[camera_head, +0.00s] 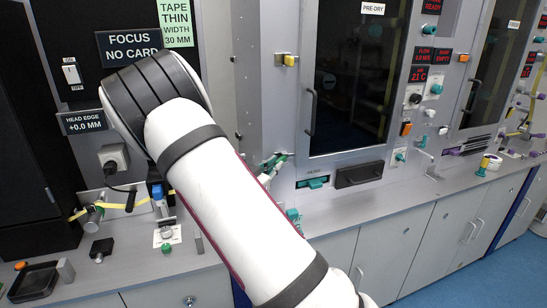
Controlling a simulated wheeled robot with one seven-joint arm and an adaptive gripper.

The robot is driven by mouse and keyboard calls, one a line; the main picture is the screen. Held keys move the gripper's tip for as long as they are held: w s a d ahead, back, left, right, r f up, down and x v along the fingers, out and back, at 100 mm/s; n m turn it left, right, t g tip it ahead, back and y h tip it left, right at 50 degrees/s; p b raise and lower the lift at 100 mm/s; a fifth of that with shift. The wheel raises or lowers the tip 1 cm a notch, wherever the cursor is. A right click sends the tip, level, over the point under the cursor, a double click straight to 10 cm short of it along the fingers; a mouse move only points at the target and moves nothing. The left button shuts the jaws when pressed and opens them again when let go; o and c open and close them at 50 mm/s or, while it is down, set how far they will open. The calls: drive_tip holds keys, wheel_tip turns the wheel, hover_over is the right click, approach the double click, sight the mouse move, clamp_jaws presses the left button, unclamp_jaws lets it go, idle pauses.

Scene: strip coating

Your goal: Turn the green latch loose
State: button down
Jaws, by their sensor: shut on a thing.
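The green latch (281,157) is at the lower left edge of the pre-dry cabinet door (352,75), small and partly covered. My gripper (273,163) is at this latch and shut on it. Most of the gripper is hidden behind my white arm, which crosses the picture from bottom right to upper left. The door is closed. A yellow latch (291,60) sits higher on the same door edge. How far the green latch is turned cannot be made out.
A grey worktop (350,203) runs below the cabinets. A dark handle (358,174) and a teal-handled filter slot (314,183) are under the door. A grey bar handle (311,110) stands out from the door. A black tray (33,282) lies at the far left.

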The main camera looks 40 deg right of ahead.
sight(285, 158)
drive_tip(key=s+d+n+t+y+p, duration=0.1)
drive_tip(key=n+t+y+p, duration=0.2)
drive_tip(key=s+d+n+t+y+p, duration=0.1)
drive_tip(key=n+t+y+p, duration=0.1)
drive_tip(key=t+y+p, duration=0.1)
drive_tip(key=s+d+n+t+y+p, duration=0.1)
drive_tip(key=n+t+y+p, duration=0.2)
drive_tip(key=shift+s+d+r+n, duration=0.1)
drive_tip(key=shift+s+d+n, duration=0.1)
drive_tip(key=shift+d+n, duration=0.1)
drive_tip(key=shift+t+y+p, duration=0.3)
drive_tip(key=c, duration=2)
unclamp_jaws()
drive_tip(key=shift+o, duration=0.2)
